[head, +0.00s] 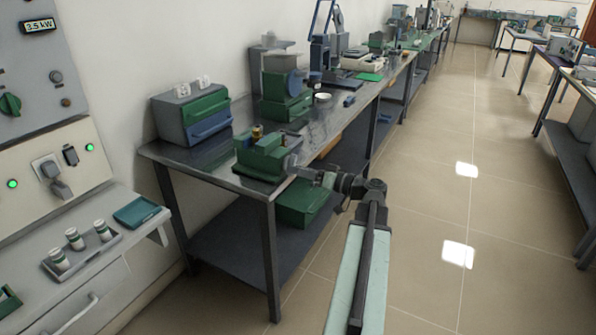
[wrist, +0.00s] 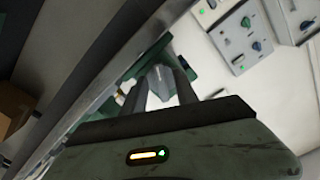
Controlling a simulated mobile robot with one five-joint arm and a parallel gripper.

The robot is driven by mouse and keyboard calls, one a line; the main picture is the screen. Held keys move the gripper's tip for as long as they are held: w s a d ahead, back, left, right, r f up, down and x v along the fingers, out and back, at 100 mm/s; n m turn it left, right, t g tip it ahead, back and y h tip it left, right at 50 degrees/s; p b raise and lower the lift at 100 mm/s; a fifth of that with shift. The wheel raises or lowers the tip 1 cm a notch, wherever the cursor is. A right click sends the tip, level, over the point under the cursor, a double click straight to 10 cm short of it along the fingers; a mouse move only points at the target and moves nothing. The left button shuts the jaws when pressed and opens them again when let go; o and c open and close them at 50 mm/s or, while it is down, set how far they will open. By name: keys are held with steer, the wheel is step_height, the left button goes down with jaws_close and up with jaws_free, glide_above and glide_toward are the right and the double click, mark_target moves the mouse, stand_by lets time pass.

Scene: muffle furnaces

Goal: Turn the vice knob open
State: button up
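A green vice (head: 262,158) stands at the near corner of the metal workbench, with brass-coloured parts on top. My gripper (head: 298,170) reaches its right side from the right, at the bench's front edge. In the wrist view, the two dark fingers of my gripper (wrist: 160,88) stand apart. A grey faceted knob (wrist: 160,80) shows between the fingertips, with a gap visible toward the fingers. Green vice parts (wrist: 123,78) show behind and to the left. I cannot tell how deep the knob sits between the fingers. In the head view the knob is hidden by my gripper.
A green box (head: 300,203) sits on the lower shelf below my gripper. A drawer box (head: 195,115) and green equipment (head: 285,95) stand farther back on the workbench (head: 226,178). A furnace panel (head: 40,90) is at the left. The tiled floor (head: 440,190) to the right is clear.

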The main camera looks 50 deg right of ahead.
steer(key=v, duration=0.7)
steer(key=shift+s+f, duration=0.1)
